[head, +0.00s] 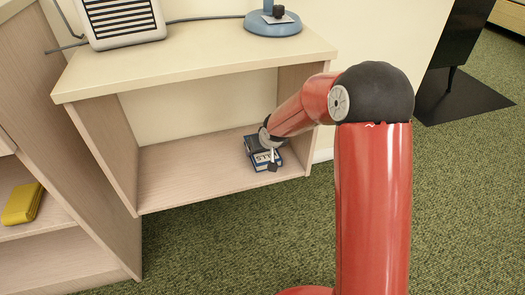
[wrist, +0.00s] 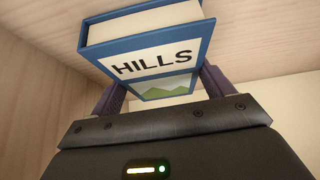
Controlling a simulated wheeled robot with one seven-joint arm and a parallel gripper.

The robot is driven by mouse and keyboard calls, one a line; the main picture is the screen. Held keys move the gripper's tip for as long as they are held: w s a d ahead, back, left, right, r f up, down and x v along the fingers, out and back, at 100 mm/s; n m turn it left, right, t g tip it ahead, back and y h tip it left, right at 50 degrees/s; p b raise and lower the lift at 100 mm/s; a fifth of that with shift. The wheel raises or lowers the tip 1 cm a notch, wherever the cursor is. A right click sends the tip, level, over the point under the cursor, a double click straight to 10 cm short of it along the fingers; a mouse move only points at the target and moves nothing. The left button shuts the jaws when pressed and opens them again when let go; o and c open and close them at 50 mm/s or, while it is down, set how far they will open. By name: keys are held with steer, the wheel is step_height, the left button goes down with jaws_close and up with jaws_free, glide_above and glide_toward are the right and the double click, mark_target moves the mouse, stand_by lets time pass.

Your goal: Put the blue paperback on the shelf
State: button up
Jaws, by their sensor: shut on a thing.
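The blue paperback (head: 263,157) is in the open shelf (head: 195,172) under the pale tabletop, near the right end and front edge of the shelf board. In the wrist view the paperback (wrist: 150,45) shows its pale page edge and a cover with "HILLS" over a green picture. My gripper (wrist: 162,88) is shut on it, one dark finger on each side. In the head view my arm reaches in from the right and partly covers the book. I cannot tell whether the book touches the shelf board.
A white slatted box (head: 122,18) and the blue base of an object (head: 272,24) stand on the tabletop. A yellow item (head: 21,203) lies in the wooden unit at left. The shelf board left of the book is clear.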

steer(key=shift+f, duration=0.2)
steer(key=o, duration=1)
steer(key=shift+o, duration=0.2)
steer(key=shift+r, duration=0.1)
